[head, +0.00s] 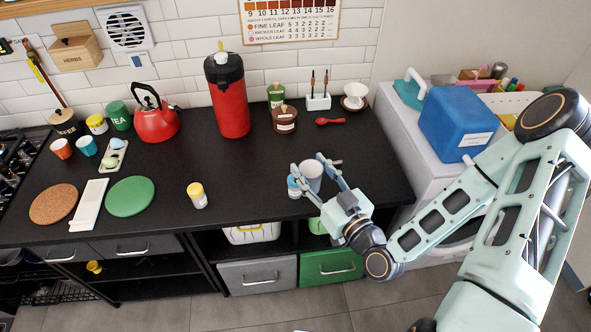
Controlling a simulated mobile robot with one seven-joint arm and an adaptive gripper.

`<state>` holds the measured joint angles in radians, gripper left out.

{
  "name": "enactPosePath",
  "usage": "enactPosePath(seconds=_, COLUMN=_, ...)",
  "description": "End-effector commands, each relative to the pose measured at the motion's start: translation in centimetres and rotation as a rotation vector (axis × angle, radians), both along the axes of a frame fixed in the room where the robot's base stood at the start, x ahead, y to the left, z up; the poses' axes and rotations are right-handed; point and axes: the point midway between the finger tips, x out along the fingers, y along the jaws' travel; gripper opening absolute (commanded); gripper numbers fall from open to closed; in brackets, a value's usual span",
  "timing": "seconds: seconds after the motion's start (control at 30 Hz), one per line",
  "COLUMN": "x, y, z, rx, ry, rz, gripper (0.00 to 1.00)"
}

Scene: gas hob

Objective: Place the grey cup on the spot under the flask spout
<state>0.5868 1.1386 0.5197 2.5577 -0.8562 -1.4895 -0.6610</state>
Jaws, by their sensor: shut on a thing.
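The grey cup (312,178) is upright at the right part of the black counter, between the fingers of my gripper (315,166). My gripper is shut on it, reaching in from the front right. I cannot tell whether the cup touches the counter. The red flask (230,103) with a black top stands farther back and to the left, near the wall. Its spout is hard to make out, and I see no distinct marked spot beneath it.
A yellow-capped bottle (197,195) stands farther left. The counter (245,165) between cup and flask is clear.

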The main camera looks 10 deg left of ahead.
Motion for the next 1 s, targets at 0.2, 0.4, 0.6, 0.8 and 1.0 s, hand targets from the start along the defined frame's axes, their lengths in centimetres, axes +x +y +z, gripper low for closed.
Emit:
enactPosePath(seconds=0.2, x=-0.1, y=0.4, z=-0.2, rx=0.001, ry=-0.006, rz=0.018, gripper=0.16)
enactPosePath(seconds=0.4, x=1.3, y=0.2, z=-1.3, rx=-0.002, ry=-0.01, rz=0.018, gripper=0.16)
enactPosePath(seconds=0.6, x=2.7, y=0.1, z=-1.9, rx=-0.002, ry=-0.01, rz=0.017, gripper=0.16)
enactPosePath(seconds=0.8, x=3.8, y=0.0, z=-2.4, rx=-0.002, ry=-0.01, rz=0.017, gripper=0.16)
enactPosePath(seconds=1.0, x=4.8, y=0.0, z=-2.9, rx=-0.001, ry=-0.011, rz=0.017, gripper=0.16)
